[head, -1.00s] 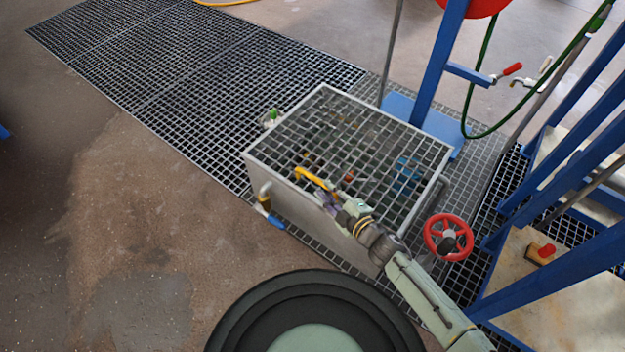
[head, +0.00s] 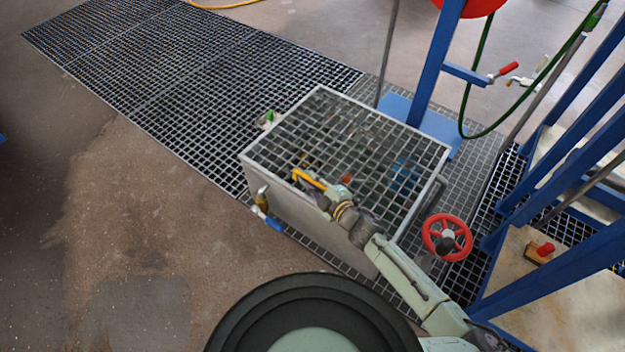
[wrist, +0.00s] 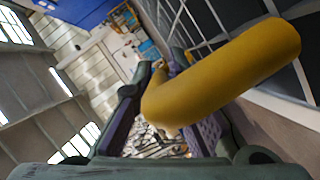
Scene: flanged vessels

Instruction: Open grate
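The grate (head: 381,138) is a grey metal grid lying flat on top of a grey box (head: 312,222), seen in the head view. A yellow bent handle (head: 308,179) shows near the grate's front edge. In the wrist view the yellow handle (wrist: 235,68) is large and close, crossing over the right finger. My gripper (head: 322,192) is at the handle, above the front of the grate. In the wrist view its two purple-padded fingers (wrist: 160,72) stand apart, with a gap between them. The handle's rounded end lies between them, but I cannot tell whether it touches the pads.
A red handwheel (head: 447,238) stands right of the box. A valve with a blue lever (head: 272,222) is on the box's front left. A blue frame (head: 438,62) with a green hose (head: 485,95) rises behind. Open floor (head: 120,220) lies to the left.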

